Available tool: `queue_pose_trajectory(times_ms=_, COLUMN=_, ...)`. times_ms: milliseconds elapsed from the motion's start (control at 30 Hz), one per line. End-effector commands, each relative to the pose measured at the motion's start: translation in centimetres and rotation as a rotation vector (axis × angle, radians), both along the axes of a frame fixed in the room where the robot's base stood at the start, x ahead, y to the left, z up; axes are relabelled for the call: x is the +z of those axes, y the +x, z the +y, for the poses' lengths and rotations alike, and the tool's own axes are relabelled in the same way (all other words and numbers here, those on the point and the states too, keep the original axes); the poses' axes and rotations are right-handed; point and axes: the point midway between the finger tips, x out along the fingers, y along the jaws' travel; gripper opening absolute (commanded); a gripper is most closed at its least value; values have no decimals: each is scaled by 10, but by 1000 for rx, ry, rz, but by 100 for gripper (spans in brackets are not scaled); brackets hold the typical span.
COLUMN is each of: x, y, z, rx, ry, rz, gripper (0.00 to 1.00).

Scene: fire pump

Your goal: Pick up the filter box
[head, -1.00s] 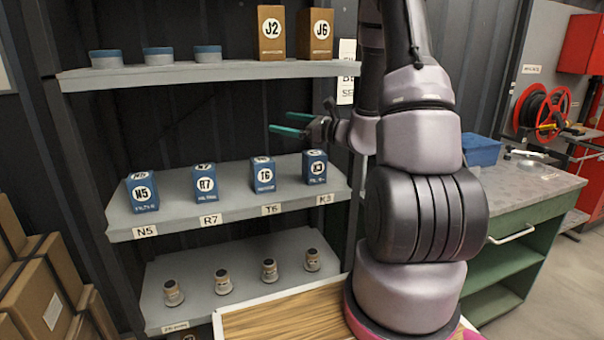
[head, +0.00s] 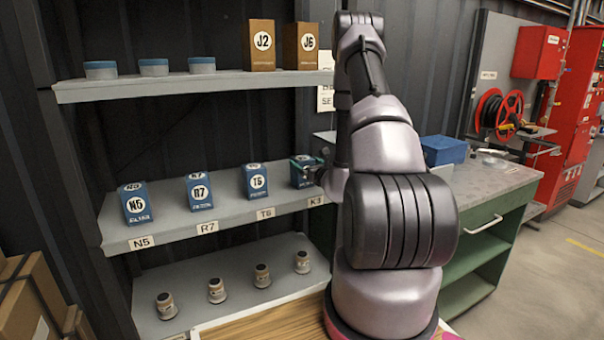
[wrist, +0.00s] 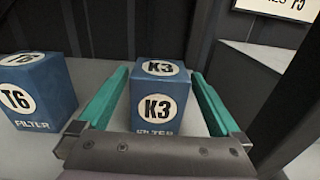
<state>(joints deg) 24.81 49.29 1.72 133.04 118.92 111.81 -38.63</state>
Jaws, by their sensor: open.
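Several blue filter boxes stand upright in a row on the middle shelf: N5 (head: 136,203), R7 (head: 199,191), T6 (head: 255,180) and K3 (head: 299,171). My gripper (head: 308,164) is at the right end of this shelf, at the K3 box, and partly hides it in the head view. In the wrist view the K3 box (wrist: 158,98) stands between the two teal fingers of my open gripper (wrist: 160,95). A gap shows on the right side, and the left finger is close to the box. The T6 box (wrist: 35,92) is left of the left finger.
The middle shelf (head: 170,232) has labels on its front edge. The upper shelf (head: 190,82) holds round blue-lidded tins and brown boxes J2 and J6. Small jars stand on the lower shelf (head: 240,291). A green workbench (head: 500,215) is at right.

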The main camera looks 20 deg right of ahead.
Motion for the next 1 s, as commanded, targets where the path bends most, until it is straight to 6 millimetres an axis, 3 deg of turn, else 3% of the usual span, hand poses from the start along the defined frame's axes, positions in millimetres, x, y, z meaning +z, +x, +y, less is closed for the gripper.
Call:
queue_pose_trajectory(times_ms=500, x=6, y=57, z=1, rx=0, ry=0, rz=0, gripper=100)
queue_pose_trajectory(times_ms=767, x=6, y=61, z=1, rx=0, ry=0, rz=1, gripper=100)
queue_pose_trajectory(times_ms=867, x=6, y=60, z=1, rx=0, ry=0, rz=1, gripper=69)
queue_pose_trajectory(times_ms=1000, x=6, y=60, z=1, rx=0, ry=0, rz=1, gripper=16)
